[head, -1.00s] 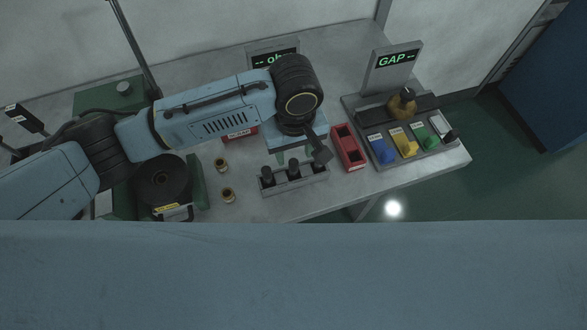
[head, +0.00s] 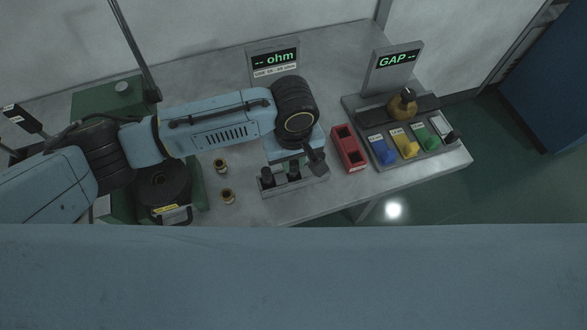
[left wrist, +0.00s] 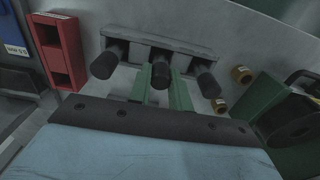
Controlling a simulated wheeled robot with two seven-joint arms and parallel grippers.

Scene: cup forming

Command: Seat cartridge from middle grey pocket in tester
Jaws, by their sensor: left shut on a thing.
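The grey pocket rack (head: 310,183) stands near the table's front edge and holds several black cartridges. The middle cartridge (head: 293,174) stands upright in the middle pocket; in the left wrist view its top (left wrist: 160,70) lies between my green finger pads. My left gripper (left wrist: 160,92) is shut on that middle cartridge, reaching down over the rack. I cannot tell whether the cartridge is lifted at all. The left cartridge (head: 267,178) stands beside it; the right one is mostly hidden in the head view. The tester display (head: 274,60) reads "-- ohm"; my arm hides the tester's lower part.
A red two-pocket bin (head: 348,149) stands right of the rack. Two brass cups (head: 221,165) stand left of the rack. A green machine with a dark round part (head: 165,187) is further left.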

